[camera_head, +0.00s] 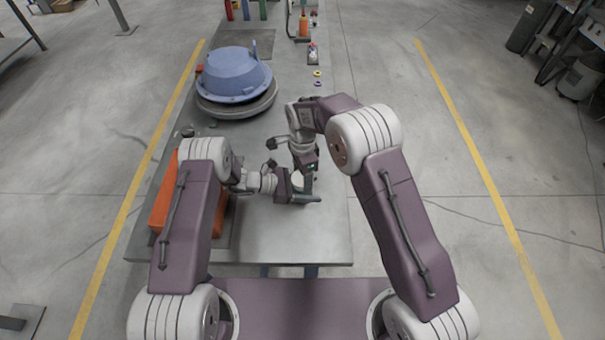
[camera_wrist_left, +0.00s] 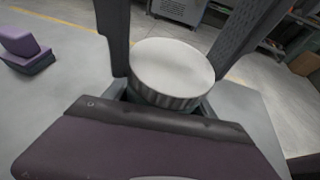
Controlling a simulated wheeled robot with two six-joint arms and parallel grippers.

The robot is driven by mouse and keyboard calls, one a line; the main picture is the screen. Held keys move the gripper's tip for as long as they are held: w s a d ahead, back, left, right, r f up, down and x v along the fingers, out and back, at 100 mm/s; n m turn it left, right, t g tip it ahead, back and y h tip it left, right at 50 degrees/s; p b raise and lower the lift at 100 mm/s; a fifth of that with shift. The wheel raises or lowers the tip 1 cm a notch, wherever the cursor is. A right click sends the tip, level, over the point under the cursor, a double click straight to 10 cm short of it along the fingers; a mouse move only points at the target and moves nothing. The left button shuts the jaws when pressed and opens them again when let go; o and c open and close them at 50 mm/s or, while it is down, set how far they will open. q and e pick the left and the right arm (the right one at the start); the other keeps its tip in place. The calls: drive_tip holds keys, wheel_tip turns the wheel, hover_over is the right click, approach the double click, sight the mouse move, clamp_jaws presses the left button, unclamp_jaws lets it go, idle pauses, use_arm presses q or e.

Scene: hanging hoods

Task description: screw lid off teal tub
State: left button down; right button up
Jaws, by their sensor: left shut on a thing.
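A round lid (camera_wrist_left: 172,68) with a pale flat top and a ribbed dark side shows in the left wrist view, upright between my left gripper's two fingers. In the head view my left gripper (camera_head: 305,196) reaches in from the left, low over the table, and is shut on the tub. My right gripper (camera_head: 306,166) hangs just behind and above it, pointing down. Its fingers are too small and covered to tell whether they are open.
An orange block (camera_head: 163,203) lies on the table's left side, beside my left forearm. A blue domed hood (camera_head: 232,74) rests on a grey round base (camera_head: 238,108) farther back. Small rings (camera_head: 317,73) and bottles (camera_head: 303,25) stand beyond. The table's front right (camera_head: 325,235) is clear.

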drive_tip(key=c, duration=0.4)
drive_tip(key=n, duration=0.3)
drive_tip(key=shift+n, duration=0.3)
drive_tip(key=shift+c, duration=0.2)
drive_tip(key=o, duration=1.6)
drive_tip(key=shift+c, duration=0.2)
drive_tip(key=shift+r, duration=2.3)
use_arm(q)
drive_tip(key=shift+c, duration=1.1)
unclamp_jaws()
